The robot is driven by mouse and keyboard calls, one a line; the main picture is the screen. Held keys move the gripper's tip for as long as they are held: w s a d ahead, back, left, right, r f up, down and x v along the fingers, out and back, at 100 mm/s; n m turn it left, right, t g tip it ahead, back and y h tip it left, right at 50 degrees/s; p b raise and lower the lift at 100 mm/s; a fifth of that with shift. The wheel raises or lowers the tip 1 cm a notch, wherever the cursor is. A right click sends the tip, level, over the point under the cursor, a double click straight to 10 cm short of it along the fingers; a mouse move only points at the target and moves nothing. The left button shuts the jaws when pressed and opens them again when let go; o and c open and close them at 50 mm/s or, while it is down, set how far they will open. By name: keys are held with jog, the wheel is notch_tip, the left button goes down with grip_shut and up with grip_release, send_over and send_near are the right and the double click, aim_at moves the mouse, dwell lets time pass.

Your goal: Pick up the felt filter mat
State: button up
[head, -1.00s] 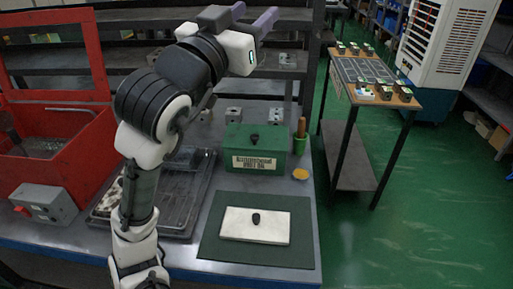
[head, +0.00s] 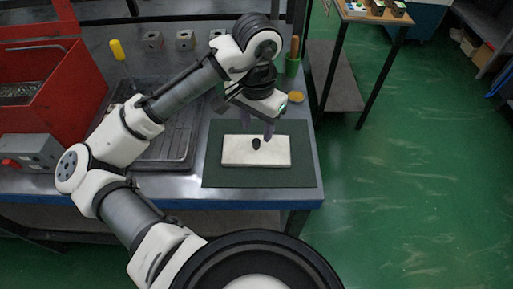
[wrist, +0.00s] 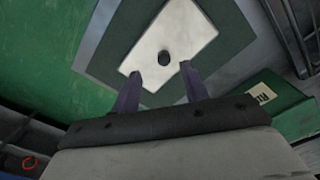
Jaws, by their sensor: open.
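The felt filter mat, a flat off-white rectangular pad (head: 236,152), lies on a dark green sheet (head: 300,170) on the bench. A small black knob (head: 256,144) stands up from its middle. In the wrist view the pad (wrist: 190,33) lies ahead of the fingers, with the knob (wrist: 164,58) just beyond and between the fingertips. My gripper (head: 268,137) points down above the pad's back edge, fingers apart and empty. Its two dark purple fingers also show in the wrist view (wrist: 161,71). The gap in height to the knob is hard to judge.
A black tray (head: 165,150) lies left of the sheet. A red bin (head: 50,80) and a grey switch box (head: 30,152) stand at the far left. The green box (wrist: 285,108) is mostly behind my arm.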

aim_at(256, 142)
jog(key=shift+w+a+f+p, duration=0.1)
jog(key=shift+w+f+p, duration=0.05)
jog(key=shift+f, duration=1.6)
jog(key=shift+w+a+f+p, duration=0.1)
jog(key=shift+f+p, duration=0.05)
jog(key=shift+f, duration=1.55)
grip_shut()
jog(key=shift+r, duration=0.1)
notch_tip(256, 142, up, 20)
